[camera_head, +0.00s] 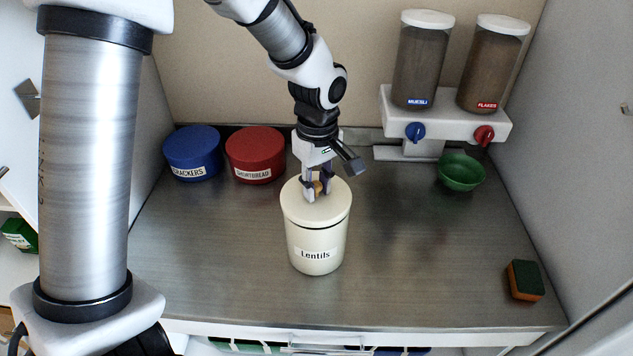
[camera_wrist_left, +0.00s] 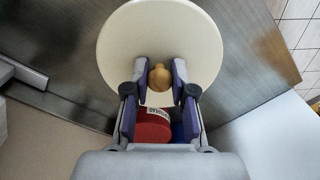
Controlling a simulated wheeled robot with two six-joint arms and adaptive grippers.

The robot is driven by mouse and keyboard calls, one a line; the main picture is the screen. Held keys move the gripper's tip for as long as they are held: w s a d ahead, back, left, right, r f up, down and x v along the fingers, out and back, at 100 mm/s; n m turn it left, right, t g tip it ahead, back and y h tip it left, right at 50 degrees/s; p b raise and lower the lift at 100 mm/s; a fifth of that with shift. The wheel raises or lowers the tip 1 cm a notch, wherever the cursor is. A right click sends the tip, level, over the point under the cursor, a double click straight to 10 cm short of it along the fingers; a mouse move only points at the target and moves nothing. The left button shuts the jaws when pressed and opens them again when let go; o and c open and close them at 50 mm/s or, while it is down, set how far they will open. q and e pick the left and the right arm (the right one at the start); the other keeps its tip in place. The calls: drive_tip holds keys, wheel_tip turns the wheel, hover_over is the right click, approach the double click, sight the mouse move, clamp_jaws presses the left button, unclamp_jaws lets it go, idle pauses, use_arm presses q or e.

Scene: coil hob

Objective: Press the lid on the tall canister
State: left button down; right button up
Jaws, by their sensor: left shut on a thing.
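The tall cream canister (camera_head: 318,239), labelled "Lentils", stands upright near the middle of the steel worktop. Its round cream lid (camera_head: 295,207) is over the mouth, and a dark line shows between lid and body. I cannot tell whether the lid is seated fully. My left gripper (camera_head: 316,190) comes down from above and is shut on the lid's wooden knob. In the left wrist view the knob (camera_wrist_left: 160,77) lies between the two fingertips, with the lid (camera_wrist_left: 122,45) around it. My right gripper is not in view.
Behind left stand a blue crackers tin (camera_head: 192,150) and a red shortbread tin (camera_head: 255,150). A dispenser (camera_head: 450,118) stands at the back right beside a green bowl (camera_head: 461,174). A sponge (camera_head: 525,280) lies at the front right. The worktop's front left is clear.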

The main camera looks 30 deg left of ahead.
use_arm(q)
drive_tip(key=shift+w+f, duration=0.1)
drive_tip(key=shift+f, duration=0.25)
idle(0.5)
drive_tip(key=shift+f, duration=0.15)
idle(0.6)
drive_tip(key=shift+c, duration=2)
unclamp_jaws()
wheel_tip(320, 180, up, 6)
drive_tip(key=p, duration=0.6)
clamp_jaws()
